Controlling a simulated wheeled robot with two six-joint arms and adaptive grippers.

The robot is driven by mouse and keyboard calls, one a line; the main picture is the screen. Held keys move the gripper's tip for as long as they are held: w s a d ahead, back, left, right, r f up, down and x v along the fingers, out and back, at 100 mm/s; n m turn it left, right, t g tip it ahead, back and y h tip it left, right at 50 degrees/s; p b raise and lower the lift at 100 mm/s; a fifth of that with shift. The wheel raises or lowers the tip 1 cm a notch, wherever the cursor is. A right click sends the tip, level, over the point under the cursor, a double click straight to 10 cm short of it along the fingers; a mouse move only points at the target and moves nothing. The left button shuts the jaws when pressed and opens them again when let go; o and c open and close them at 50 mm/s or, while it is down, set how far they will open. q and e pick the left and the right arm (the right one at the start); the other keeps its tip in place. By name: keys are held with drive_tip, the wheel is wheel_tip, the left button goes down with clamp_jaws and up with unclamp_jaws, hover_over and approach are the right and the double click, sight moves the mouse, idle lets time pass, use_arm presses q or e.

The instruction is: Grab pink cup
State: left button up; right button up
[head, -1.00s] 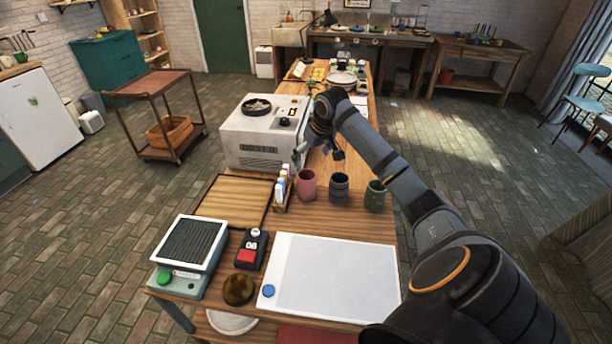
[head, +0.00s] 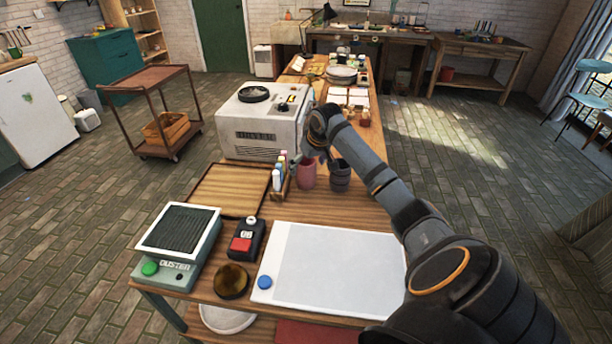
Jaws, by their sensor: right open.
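The pink cup (head: 306,177) stands upright on the wooden table, between the marker bottles and a dark grey cup. My right gripper (head: 313,158) is at the cup's upper part, reaching in from the right. It is open. The gripper and wrist cover part of the cup's rim, and I cannot tell whether the fingers are around the cup or just above it. My left gripper is not in view.
The dark grey cup (head: 340,175) stands close to the right of the pink cup. Marker bottles (head: 279,172) stand close on its left. A white machine (head: 262,125) is behind. A white board (head: 335,268), a duster device (head: 178,245) and a wooden tray (head: 228,190) lie in front.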

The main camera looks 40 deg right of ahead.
sight(306, 175)
drive_tip(key=shift+w+d+f, duration=0.1)
drive_tip(key=shift+w+f, duration=0.15)
drive_tip(key=shift+f, duration=0.4)
drive_tip(key=x, duration=0.5)
drive_tip(key=shift+s+d, duration=0.15)
drive_tip(key=shift+d, duration=0.2)
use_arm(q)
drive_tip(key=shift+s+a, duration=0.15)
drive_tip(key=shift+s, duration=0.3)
use_arm(e)
drive_tip(key=shift+r, duration=0.1)
drive_tip(key=shift+c, duration=0.4)
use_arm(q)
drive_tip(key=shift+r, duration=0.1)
use_arm(e)
drive_tip(key=c, duration=1.5)
